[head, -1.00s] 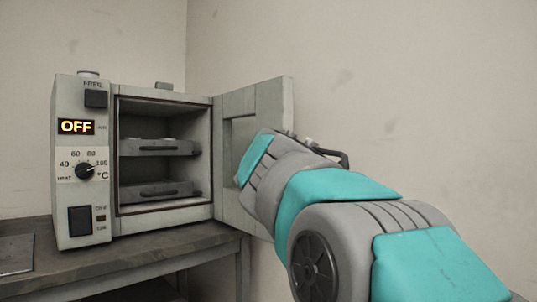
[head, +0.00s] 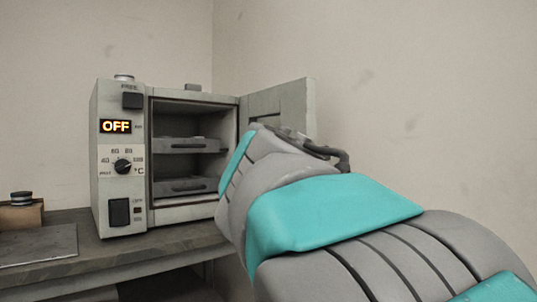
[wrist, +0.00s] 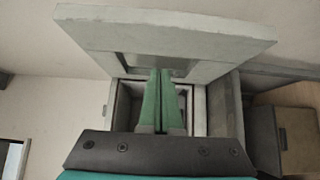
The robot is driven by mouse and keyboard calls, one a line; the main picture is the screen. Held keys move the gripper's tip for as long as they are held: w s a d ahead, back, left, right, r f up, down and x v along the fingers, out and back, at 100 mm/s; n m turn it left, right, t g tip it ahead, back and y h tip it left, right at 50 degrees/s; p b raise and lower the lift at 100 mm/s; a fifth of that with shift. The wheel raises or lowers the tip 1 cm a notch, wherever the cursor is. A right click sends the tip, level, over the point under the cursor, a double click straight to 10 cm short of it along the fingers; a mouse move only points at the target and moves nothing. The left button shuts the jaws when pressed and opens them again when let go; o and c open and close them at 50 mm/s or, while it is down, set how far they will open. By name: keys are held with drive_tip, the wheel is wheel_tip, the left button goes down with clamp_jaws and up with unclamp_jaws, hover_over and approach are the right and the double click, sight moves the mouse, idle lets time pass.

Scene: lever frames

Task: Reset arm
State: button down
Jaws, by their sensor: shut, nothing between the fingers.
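My gripper (wrist: 160,73) shows in the wrist view with its two green fingers together and nothing between them. In the head view my grey and teal arm reaches in from the lower right and hides the gripper. The arm covers part of the open door (head: 300,105) of a grey oven (head: 122,215). In the wrist view the door (wrist: 165,35) spans the top of the picture, beyond the fingertips. I cannot tell whether the fingers touch it.
The oven stands on a dark bench (head: 60,262) and its display (head: 116,126) reads OFF. Two trays, an upper (head: 190,146) and a lower (head: 188,186), sit inside. A flat plate (head: 38,245) and a brown box (head: 20,216) lie at the left. The wall at right is bare.

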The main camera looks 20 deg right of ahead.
drive_tip(key=s+d+f+m+g+y+p, duration=0.15)
drive_tip(key=s+f+m+g, duration=0.45)
drive_tip(key=f, duration=0.8)
drive_tip(key=s+f+m+g+y+p, duration=0.1)
drive_tip(key=s+f+g+y, duration=0.15)
drive_tip(key=s+f, duration=0.9)
drive_tip(key=s+a+f+m+g+y, duration=0.1)
drive_tip(key=s+a+f+g, duration=0.2)
drive_tip(key=s+f, duration=0.4)
drive_tip(key=s+a+f+m+g+y+p, duration=0.1)
drive_tip(key=s+a+f+m+g+y, duration=0.1)
drive_tip(key=s+a+f, duration=0.3)
drive_tip(key=s+a+f+m+g+y, duration=0.2)
drive_tip(key=s+a+f+g, duration=0.2)
drive_tip(key=s+f, duration=0.4)
drive_tip(key=shift+s+a+f, duration=0.25)
drive_tip(key=shift+s+f, duration=0.1)
drive_tip(key=shift+f, duration=0.2)
